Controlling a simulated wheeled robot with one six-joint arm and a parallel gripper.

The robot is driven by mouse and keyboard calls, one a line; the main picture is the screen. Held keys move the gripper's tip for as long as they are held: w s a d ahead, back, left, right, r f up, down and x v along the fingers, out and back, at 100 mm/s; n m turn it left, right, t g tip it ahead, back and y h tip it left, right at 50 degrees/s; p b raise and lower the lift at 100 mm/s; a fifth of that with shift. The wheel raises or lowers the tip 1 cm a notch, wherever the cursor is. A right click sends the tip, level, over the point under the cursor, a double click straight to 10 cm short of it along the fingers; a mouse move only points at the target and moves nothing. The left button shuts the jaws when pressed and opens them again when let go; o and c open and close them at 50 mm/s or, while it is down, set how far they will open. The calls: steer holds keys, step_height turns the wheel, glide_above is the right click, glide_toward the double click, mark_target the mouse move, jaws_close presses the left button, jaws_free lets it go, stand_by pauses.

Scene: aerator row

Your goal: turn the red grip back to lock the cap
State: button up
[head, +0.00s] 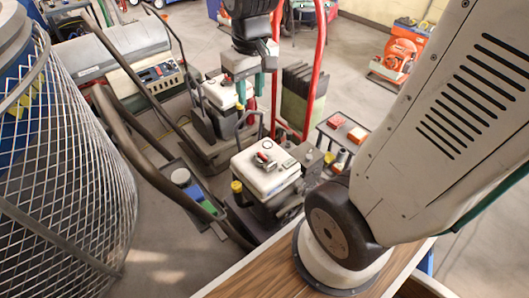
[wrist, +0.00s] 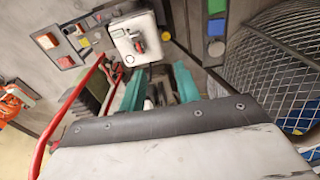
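The red grip (head: 267,145) is small and sits with a grey metal cap (head: 263,159) on top of the front white-topped engine (head: 262,180). In the wrist view the red grip (wrist: 138,36) shows on the white engine top (wrist: 126,48), beyond the fingertips. My gripper (head: 254,86) has two teal fingers and hangs above and behind this engine, over the second machine in the row. In the wrist view my gripper (wrist: 158,84) has its fingers apart with nothing held between them. The exact angle of the grip is too small to tell.
A red upright handle frame (head: 320,65) stands right of my gripper. A small table (head: 340,137) with red boxes is right of the engine. A wire mesh basket (head: 75,190) fills the left. Dark curved handlebars (head: 150,165) run left of the engine. Floor (head: 340,75) is free behind.

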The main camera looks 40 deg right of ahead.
steer(key=w+d+f, duration=0.5)
steer(key=w+f, duration=0.3)
steer(key=f, duration=0.2)
glide_toward(263, 155)
steer(key=shift+w+g, duration=0.4)
steer(key=shift+w, duration=0.15)
step_height(263, 155, down, 9)
steer(key=shift+d+r, duration=0.1)
steer(key=shift+r, duration=0.05)
jaws_close()
